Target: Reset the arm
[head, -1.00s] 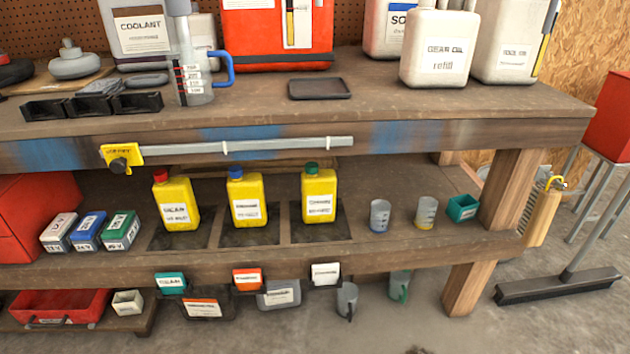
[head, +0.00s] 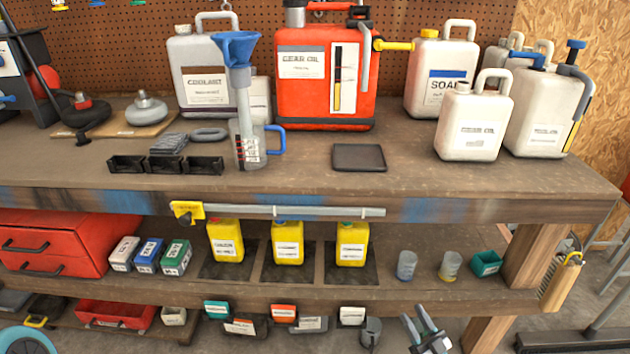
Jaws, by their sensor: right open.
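My right gripper (head: 424,326) shows at the bottom edge of the head view, right of centre. Its two grey fingers point up and stand apart, with nothing seen between them. It appears in front of the lower part of the workbench (head: 420,207), below the shelf with the small cups. The rest of the right arm is out of the picture. No left gripper shows.
The bench top holds a red gear oil can (head: 312,112), a coolant can (head: 196,103), a jug with a blue funnel (head: 238,100) and white canisters (head: 474,128). Yellow bottles (head: 287,243) and a red toolbox (head: 65,250) stand on the shelf below.

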